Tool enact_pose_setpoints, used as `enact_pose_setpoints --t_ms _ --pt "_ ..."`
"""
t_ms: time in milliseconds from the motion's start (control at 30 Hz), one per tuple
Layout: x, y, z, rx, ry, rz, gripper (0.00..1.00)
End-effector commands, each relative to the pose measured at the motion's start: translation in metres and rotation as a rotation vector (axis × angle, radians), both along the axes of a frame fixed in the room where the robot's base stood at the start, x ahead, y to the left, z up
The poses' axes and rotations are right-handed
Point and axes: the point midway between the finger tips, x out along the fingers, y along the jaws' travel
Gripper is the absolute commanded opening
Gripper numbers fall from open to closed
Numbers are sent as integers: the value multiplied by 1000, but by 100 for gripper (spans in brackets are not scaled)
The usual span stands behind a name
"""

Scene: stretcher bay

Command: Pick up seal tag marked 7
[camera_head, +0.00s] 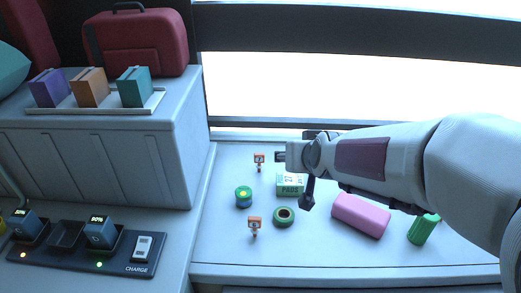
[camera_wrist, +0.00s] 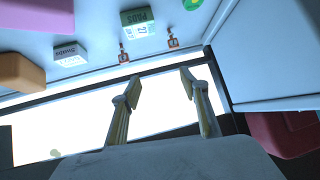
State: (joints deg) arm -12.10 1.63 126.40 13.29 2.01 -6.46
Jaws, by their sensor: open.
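Small orange-red seal tags with pale label faces stand on the pale counter; their numbers are too small to read, so I cannot tell which is marked 7. In the head view, one tag (camera_head: 260,159) stands left of the green-and-white PADS box, another tag (camera_head: 254,223) nearer the front. The wrist view shows two tags by the PADS box, one right of it (camera_wrist: 172,41) and one on its window side (camera_wrist: 124,56); the latter seems hidden behind my arm in the head view. My gripper (camera_wrist: 160,86) is open and empty, apart from the tags.
The PADS box (camera_head: 290,184), a green tin (camera_head: 243,197), a green tape roll (camera_head: 284,216), a pink block (camera_head: 361,215) and a green cylinder (camera_head: 423,229) occupy the counter. A white box (camera_wrist: 70,54) is near the window edge. A raised cabinet (camera_head: 100,158) bounds the left.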

Motion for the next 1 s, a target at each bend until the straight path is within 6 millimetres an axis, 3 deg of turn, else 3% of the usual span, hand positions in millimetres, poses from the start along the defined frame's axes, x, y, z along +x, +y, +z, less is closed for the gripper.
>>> enact_pose_setpoints --t_ms 500,1000 --pt "86 45 -56 0 -128 -17 44" --pt "139 79 -123 -33 -255 -50 44"
